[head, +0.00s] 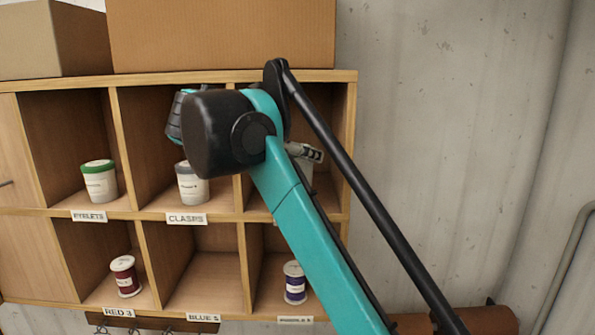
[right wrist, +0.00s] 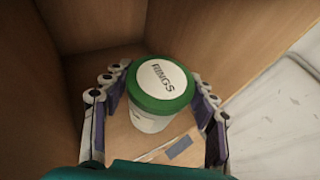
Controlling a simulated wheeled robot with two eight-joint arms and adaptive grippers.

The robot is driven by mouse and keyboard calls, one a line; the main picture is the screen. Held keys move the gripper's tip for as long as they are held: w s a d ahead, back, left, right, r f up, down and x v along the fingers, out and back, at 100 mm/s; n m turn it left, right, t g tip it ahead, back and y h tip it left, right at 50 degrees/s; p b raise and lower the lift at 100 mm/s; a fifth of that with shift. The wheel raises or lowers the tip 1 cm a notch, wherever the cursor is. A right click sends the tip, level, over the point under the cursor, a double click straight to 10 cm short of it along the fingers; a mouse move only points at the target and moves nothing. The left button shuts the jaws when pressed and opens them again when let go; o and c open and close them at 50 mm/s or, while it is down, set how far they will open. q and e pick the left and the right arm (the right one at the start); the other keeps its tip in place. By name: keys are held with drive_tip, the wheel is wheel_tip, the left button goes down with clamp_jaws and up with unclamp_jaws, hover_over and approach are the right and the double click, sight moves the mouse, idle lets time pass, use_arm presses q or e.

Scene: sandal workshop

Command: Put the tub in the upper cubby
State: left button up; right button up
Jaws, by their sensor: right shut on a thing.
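A white tub with a green lid marked RINGS (right wrist: 160,82) sits inside a wooden cubby in the right wrist view. My right gripper (right wrist: 160,92) has one finger on each side of the tub and is shut on it. The tub looks upright; I cannot tell if its base touches the cubby floor. In the head view my right gripper (head: 306,152) is at the upper right cubby (head: 322,198) of the shelf. My own arm hides much of that cubby and most of the tub. My left gripper is not in view.
The neighbouring upper cubbies hold a green-lidded tub (head: 99,182) over the EYELETS label and another tub (head: 191,185) over CLASPS. Below are a red spool (head: 125,277) and a blue-purple spool (head: 294,284); the cubby between is empty. Cardboard boxes (head: 220,35) stand on top.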

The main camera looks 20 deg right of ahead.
drive_tip(key=shift+s+a+f, duration=0.1)
drive_tip(key=shift+s+a, duration=0.15)
drive_tip(key=shift+a, duration=0.05)
drive_tip(key=shift+s+a+f, duration=0.2)
drive_tip(key=shift+f, duration=0.3)
drive_tip(key=shift+s+a+f, duration=0.2)
drive_tip(key=shift+f, duration=0.25)
drive_tip(key=shift+w+d+f, duration=0.2)
drive_tip(key=shift+d+f, duration=0.15)
drive_tip(key=shift+f, duration=0.4)
drive_tip(key=shift+w+d+f, duration=0.15)
drive_tip(key=shift+w, duration=0.1)
drive_tip(key=shift+s+a+f, duration=0.1)
drive_tip(key=shift+s+a, duration=0.2)
drive_tip(key=o, duration=1.5)
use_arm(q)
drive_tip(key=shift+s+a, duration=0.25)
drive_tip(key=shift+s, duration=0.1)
use_arm(e)
drive_tip(key=shift+w+d, duration=0.15)
drive_tip(key=shift+d, duration=0.05)
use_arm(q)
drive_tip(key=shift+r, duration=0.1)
